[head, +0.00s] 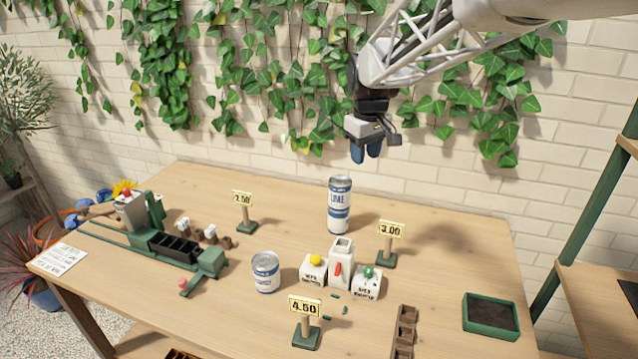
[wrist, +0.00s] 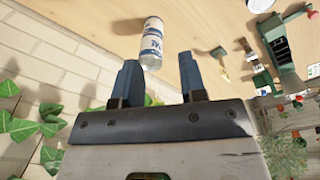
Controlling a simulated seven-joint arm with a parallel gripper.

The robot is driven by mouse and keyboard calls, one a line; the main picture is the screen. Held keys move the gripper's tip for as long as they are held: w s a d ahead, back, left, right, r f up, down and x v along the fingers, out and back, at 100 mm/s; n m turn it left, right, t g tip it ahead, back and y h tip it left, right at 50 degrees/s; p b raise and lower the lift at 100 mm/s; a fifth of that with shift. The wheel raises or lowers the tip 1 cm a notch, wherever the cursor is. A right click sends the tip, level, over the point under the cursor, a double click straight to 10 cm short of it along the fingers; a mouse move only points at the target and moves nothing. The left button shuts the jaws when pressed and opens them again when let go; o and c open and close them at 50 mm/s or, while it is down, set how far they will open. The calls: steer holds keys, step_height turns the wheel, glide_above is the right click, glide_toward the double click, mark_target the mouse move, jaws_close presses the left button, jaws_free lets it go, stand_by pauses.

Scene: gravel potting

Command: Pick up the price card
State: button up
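Three yellow price cards stand upright on green bases on the wooden table: the 2.50 card (head: 242,198) at the back left, the 3.00 card (head: 391,230) right of the tall can, and the 4.50 card (head: 305,306) at the front. My gripper (head: 366,155) hangs high above the back of the table, well clear of every card. In the wrist view its two blue fingers (wrist: 159,80) are apart with nothing between them. The tall can (wrist: 152,42) shows beyond the fingertips there. A small card on a stand (wrist: 218,53) shows to its right; its number is unreadable.
The tall can (head: 340,207) stands below my gripper. The ivy-covered brick wall (head: 260,90) is close behind.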

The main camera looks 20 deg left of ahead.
steer(key=w+a+f+n, duration=0.2)
steer(key=w+a+f, duration=0.1)
steer(key=a, duration=0.7)
steer(key=w+a+f+n, duration=0.2)
steer(key=w+a+f, duration=0.15)
steer(key=a, duration=0.65)
steer(key=n+g, duration=0.1)
steer(key=n, duration=0.3)
glide_above(242, 194)
step_height(242, 194, down, 10)
steer(key=shift+w+a+f, duration=0.15)
steer(key=shift+f, duration=0.15)
steer(key=shift+f, duration=1.15)
steer(key=shift+f, duration=0.15)
steer(key=shift+f, duration=2.45)
jaws_close()
